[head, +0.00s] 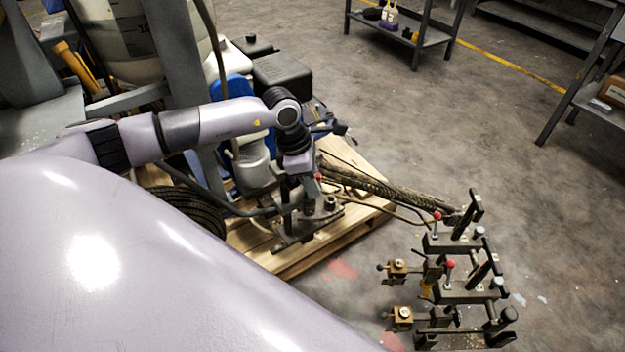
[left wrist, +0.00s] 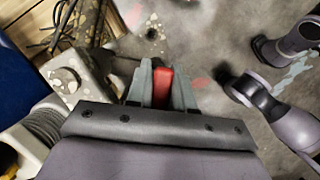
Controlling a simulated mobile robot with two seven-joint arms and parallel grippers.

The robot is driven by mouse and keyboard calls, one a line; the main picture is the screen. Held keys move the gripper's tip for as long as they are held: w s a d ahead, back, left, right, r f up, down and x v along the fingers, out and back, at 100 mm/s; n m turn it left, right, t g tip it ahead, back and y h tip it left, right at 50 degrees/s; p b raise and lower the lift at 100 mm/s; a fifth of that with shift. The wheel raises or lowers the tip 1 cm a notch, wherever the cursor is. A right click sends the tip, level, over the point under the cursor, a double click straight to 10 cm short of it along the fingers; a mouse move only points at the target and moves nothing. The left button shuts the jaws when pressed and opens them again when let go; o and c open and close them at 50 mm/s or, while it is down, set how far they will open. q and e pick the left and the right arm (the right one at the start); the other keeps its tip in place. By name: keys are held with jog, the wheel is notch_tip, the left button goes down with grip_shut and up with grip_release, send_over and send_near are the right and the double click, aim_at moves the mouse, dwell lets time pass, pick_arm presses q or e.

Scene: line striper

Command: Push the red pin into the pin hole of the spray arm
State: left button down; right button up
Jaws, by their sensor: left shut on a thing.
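My left gripper (head: 307,185) reaches over the pallet in the middle of the head view. In the left wrist view its fingers (left wrist: 162,76) are shut on the red pin (left wrist: 163,86), which shows as a red piece between them. The pin's red top (head: 318,177) is a small dot beside the gripper in the head view. The dark spray arm assembly (head: 465,290) stands at lower right, with black handles, brass-coloured blocks and other red knobs (head: 449,265). It is apart from my gripper. I cannot make out the pin hole or the pin's lower end. My right gripper does not show.
The wooden pallet (head: 345,222) carries the machine with its black engine box (head: 282,78) and a tire (head: 186,207). A hose bundle (head: 385,190) runs from there to the spray arm. Grey shelves (head: 435,38) stand at the back.

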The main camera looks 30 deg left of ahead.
pick_arm(q)
jog(key=shift+s+a, duration=0.15)
jog(key=shift+a, duration=0.1)
jog(key=c, duration=0.9)
grip_release()
jog(key=shift+r, duration=0.1)
jog(key=o, duration=0.3)
jog(key=shift+d+r, duration=0.1)
jog(key=shift+d, duration=0.05)
jog(key=shift+p+v, duration=2.75)
jog(key=shift+v, duration=0.75)
